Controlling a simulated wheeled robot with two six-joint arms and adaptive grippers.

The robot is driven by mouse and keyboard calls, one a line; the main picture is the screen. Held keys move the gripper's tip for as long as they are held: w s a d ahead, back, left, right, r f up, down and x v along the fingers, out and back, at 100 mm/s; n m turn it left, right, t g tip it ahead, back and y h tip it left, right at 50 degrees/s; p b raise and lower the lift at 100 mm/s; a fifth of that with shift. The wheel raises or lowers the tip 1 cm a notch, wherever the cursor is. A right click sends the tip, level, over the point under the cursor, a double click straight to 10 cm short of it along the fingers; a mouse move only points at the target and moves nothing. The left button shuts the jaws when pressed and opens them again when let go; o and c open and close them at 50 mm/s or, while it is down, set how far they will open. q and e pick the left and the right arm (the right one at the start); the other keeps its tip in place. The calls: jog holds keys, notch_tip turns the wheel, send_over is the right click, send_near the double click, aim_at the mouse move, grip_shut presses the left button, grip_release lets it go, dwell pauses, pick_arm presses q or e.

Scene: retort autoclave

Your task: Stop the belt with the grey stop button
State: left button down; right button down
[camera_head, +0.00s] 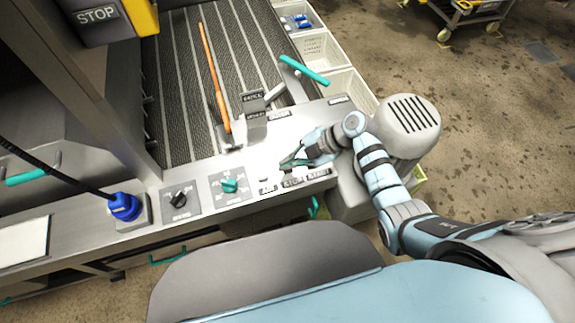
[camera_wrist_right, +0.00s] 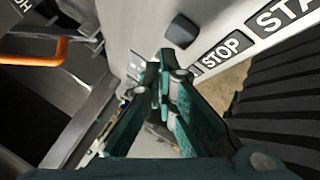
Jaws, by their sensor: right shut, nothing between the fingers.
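The grey stop button (camera_wrist_right: 182,31) is a dark square push button on the pale panel, beside the black STOP label (camera_wrist_right: 222,50) in the right wrist view. In the head view the STOP label (camera_head: 292,182) sits in a row near the panel's front edge, with my gripper over the button area. My right gripper (camera_head: 287,163) has teal fingers, shut and empty. In the right wrist view its fingertips (camera_wrist_right: 165,56) appear close to the button, with a small gap in the picture; whether they touch the panel I cannot tell. My left gripper is out of view.
A START label (camera_head: 317,173) lies right of the STOP label. A teal knob (camera_head: 230,186), a black knob (camera_head: 180,196) and a blue plug (camera_head: 124,206) sit further left. A lever with an orange rod (camera_head: 212,75) and a teal handle (camera_head: 304,70) rise behind. A grey motor (camera_head: 408,125) stands right.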

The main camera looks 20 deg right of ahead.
notch_tip(320, 180, up, 3)
jog(key=p, duration=0.3)
jog(key=shift+r, duration=0.15)
jog(key=shift+r+p, duration=0.95)
jog(key=shift+f, duration=0.1)
